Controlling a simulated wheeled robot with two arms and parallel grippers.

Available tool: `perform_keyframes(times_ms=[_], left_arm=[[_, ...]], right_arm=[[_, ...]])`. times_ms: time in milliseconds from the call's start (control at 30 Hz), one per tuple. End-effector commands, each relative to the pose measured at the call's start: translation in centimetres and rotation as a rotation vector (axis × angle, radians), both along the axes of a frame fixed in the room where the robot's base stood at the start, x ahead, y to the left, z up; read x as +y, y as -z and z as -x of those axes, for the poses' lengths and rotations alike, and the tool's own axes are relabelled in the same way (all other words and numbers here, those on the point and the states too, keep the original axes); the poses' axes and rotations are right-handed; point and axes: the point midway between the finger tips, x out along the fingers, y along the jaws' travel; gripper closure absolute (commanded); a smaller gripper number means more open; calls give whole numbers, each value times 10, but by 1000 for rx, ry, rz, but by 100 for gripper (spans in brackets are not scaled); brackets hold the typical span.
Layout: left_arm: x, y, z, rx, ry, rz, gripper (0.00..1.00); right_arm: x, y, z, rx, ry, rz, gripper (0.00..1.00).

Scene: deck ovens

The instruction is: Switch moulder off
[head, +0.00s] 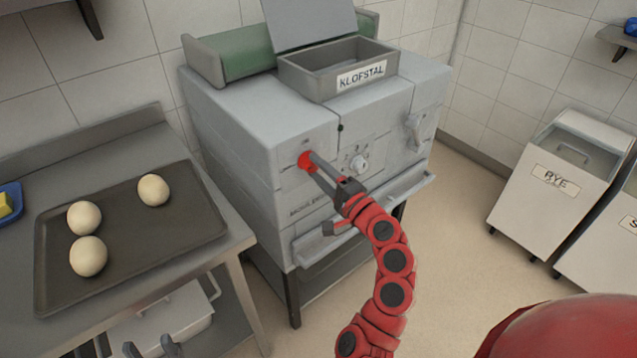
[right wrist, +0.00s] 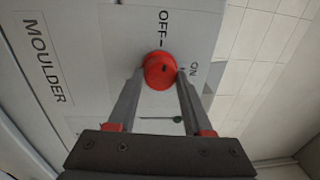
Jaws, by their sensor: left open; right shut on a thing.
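The moulder (head: 265,130) is a grey machine against the tiled wall. Its red switch knob (head: 304,161) is on the upper front panel. In the right wrist view the red knob (right wrist: 160,69) sits between an OFF label above it and an ON label to its right. A small dark mark shows on the knob, but I cannot tell clearly which label it points to. My right gripper (head: 313,162) is shut on the knob, a finger on each side. My left gripper (head: 152,348) is open and empty at the bottom left edge, partly out of view.
A steel table (head: 218,236) at the left bears a dark tray (head: 125,232) with three dough balls. A white dial (head: 358,164) and a lever (head: 413,130) are on the moulder's front, above a protruding shelf (head: 380,215). The RYE bin (head: 545,200) stands right, with clear floor between.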

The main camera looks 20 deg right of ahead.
Motion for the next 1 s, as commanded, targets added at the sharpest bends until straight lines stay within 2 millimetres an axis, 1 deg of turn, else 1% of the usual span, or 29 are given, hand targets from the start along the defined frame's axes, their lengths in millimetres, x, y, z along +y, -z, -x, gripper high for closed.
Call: perform_keyframes(times_ms=[33, 300, 500, 933, 967, 1000], left_arm=[[0, 11, 0, 0, 0, 0, 50], [0, 28, 0, 0, 0, 0, 50], [0, 31, 0, 0, 0, 0, 50], [0, 31, 0, 0, 0, 0, 50], [0, 32, 0, 0, 0, 0, 50], [0, 31, 0, 0, 0, 0, 50]], right_arm=[[1, 5, 0, -11, -2, 29, 100], [0, 2, 0, -51, -2, 139, 100], [0, 0, 0, -62, -1, 173, 100], [0, 0, 0, -64, -2, 178, 100], [0, 0, 0, -64, -2, 177, 44], [0, 0, 0, -64, -2, 177, 37]])
